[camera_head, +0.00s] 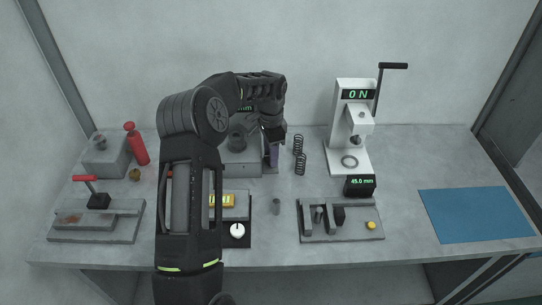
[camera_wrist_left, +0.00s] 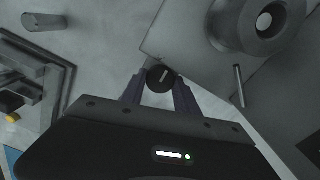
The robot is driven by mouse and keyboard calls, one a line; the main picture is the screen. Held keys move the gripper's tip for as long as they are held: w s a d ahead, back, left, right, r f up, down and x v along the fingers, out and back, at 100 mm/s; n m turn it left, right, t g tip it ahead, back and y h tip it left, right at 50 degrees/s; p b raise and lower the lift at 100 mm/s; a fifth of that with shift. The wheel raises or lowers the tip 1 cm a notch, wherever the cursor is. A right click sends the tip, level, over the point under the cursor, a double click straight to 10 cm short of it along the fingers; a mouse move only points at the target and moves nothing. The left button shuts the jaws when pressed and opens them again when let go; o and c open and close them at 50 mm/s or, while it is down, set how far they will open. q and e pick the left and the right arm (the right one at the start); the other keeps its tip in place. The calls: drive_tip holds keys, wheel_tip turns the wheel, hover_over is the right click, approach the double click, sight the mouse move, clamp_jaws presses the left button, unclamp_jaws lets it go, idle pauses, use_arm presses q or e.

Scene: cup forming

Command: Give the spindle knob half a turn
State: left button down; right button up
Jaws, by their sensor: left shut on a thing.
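The spindle knob (camera_wrist_left: 160,79) is a small dark round knob with a light pointer line on its face. In the left wrist view the line leans slightly to the upper right. My left gripper (camera_wrist_left: 159,88) is shut on it, one finger on each side. In the head view my left gripper (camera_head: 273,153) points down at the right side of the grey spindle block (camera_head: 240,168), and the knob is hidden there. The block's round ring-shaped part (camera_wrist_left: 262,25) shows in the wrist view. My right gripper is in neither view.
A white press (camera_head: 348,130) reads ON, with a 45.0 mm display (camera_head: 360,186) in front. A fixture plate (camera_head: 340,232) with a yellow button lies at front. A blue mat (camera_head: 476,214) lies at right.

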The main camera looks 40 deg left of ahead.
use_arm(q)
drive_tip(key=c, duration=0.9)
unclamp_jaws()
drive_tip(key=shift+r, duration=0.1)
drive_tip(key=shift+r+b, duration=0.55)
drive_tip(key=shift+r, duration=3.25)
